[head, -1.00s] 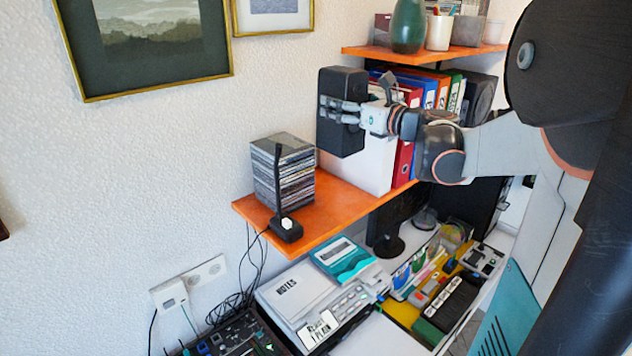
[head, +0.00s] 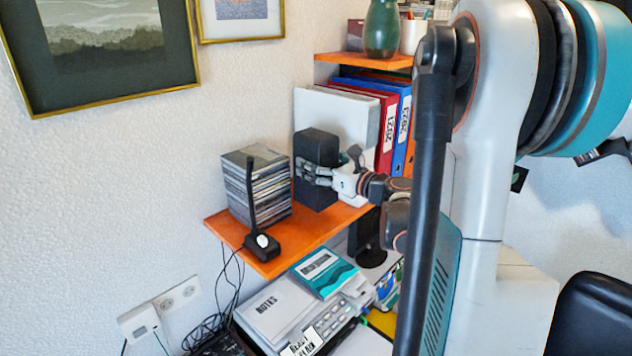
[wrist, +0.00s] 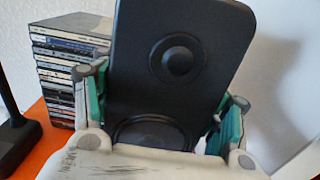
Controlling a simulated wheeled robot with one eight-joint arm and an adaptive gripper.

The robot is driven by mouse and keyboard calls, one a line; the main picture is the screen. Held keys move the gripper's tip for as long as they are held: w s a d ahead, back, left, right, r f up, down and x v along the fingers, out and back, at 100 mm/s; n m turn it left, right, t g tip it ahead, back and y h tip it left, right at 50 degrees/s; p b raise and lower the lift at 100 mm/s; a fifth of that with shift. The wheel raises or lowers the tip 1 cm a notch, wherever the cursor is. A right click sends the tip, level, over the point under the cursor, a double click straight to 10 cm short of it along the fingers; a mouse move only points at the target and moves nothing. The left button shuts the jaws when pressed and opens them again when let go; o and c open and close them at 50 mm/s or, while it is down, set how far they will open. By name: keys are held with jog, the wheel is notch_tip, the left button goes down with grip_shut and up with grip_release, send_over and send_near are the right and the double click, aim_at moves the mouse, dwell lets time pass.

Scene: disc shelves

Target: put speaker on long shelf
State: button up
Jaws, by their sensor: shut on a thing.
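The speaker (head: 316,168) is a black upright box. My gripper (head: 318,174) is shut on it, with its fingers around the lower part of the speaker. In the wrist view the speaker (wrist: 180,60) shows its two round cones and leans slightly. The green-padded fingers of my gripper (wrist: 160,115) lie on both sides of it. The long shelf (head: 270,262) is the lower orange board. The speaker is over this shelf, between the CD stack and the white binder. I cannot tell whether its base touches the board.
A CD stack (head: 258,186) stands close to the left of the speaker, with a black antenna device (head: 262,243) in front. A white binder (head: 337,112) and coloured binders (head: 388,130) stand behind. An upper orange shelf (head: 360,61) holds a green vase (head: 381,28).

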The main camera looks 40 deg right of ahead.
jog(key=shift+f, duration=2.4)
jog(key=shift+f+b, duration=0.2)
jog(key=shift+b, duration=0.15)
jog(key=o, duration=1.6)
jog(key=shift+o, duration=0.2)
jog(key=shift+r, duration=0.1)
jog(key=shift+r, duration=0.15)
jog(key=s+d, duration=0.1)
jog(key=s, duration=1.1)
jog(key=shift+d+b, duration=0.3)
jog(key=shift+b, duration=0.05)
